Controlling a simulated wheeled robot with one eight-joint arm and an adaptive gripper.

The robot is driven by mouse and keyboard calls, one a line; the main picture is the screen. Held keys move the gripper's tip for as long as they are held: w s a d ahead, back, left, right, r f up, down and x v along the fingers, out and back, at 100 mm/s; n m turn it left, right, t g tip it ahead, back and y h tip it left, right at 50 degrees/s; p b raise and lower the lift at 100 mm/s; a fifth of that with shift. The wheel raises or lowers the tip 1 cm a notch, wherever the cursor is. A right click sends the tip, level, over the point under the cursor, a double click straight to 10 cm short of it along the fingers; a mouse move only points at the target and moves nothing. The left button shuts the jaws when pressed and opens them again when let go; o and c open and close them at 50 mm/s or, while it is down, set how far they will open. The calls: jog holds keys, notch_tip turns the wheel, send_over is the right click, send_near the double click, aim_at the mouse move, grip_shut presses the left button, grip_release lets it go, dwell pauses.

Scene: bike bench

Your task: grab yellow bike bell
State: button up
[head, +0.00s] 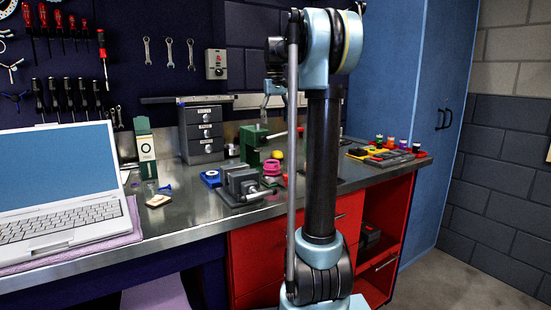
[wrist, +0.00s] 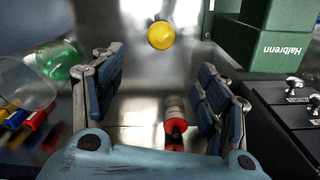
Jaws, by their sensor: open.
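The yellow bike bell (wrist: 161,35) shows in the wrist view as a small round yellow dome on the shiny metal bench top, beyond my fingertips and near the top centre. In the head view a small yellow dome (head: 277,155) shows just left of my arm, beside a green object. My gripper (wrist: 160,78) is open, with blue-padded fingers spread wide and no bell between them. A red-ended cylinder (wrist: 175,128) lies in view between the fingers, below the bell. In the head view the gripper is partly hidden by my arm.
In the wrist view a green box (wrist: 270,40) and a dark drawer unit with knobs (wrist: 290,95) stand at the right. A clear cup with green (wrist: 62,62) is at the left. In the head view a grey vise (head: 240,186) and pink rolls (head: 272,167) crowd the bench; a laptop (head: 60,180) sits left.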

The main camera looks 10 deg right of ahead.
send_over(277, 153)
jog(key=w, duration=0.2)
jog(key=f, duration=0.9)
jog(key=shift+w+f, duration=0.2)
jog(key=shift+s+d+f, duration=0.1)
jog(key=shift+s+f, duration=0.05)
jog(key=shift+f, duration=1.3)
jog(key=shift+s+f, duration=0.15)
jog(key=shift+f, duration=1.25)
jog(key=c, duration=1.2)
